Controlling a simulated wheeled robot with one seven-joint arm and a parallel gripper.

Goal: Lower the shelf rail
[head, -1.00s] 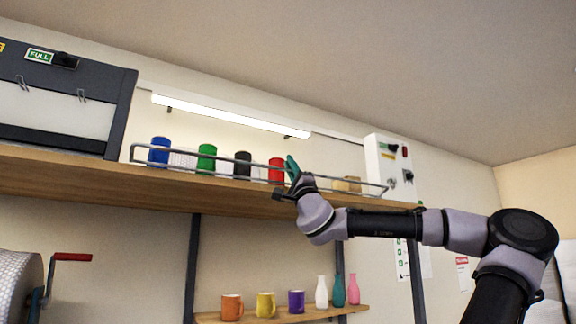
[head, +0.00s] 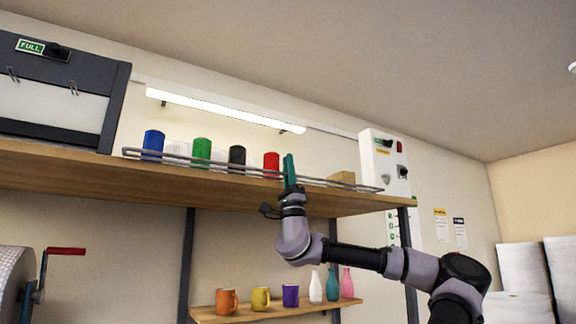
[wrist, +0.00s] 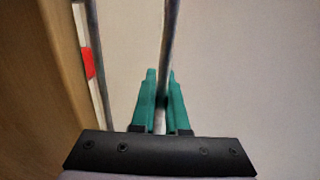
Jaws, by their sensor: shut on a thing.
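The shelf rail (head: 220,166) is a thin grey metal rail along the front edge of the upper wooden shelf (head: 120,178). It sits low, close to the shelf board, in the head view. My gripper (head: 289,165) is at the rail's front, right of the red container, with its green fingers pointing up. In the wrist view my gripper (wrist: 157,95) is shut on a rail bar (wrist: 171,35) that runs between its fingers. A second bar (wrist: 95,50) runs to the left, beside the shelf.
Blue (head: 153,142), green (head: 201,150), black (head: 237,156) and red (head: 271,163) containers stand behind the rail. A white switch box (head: 383,160) is at the right end. Mugs and bottles stand on a lower shelf (head: 265,312).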

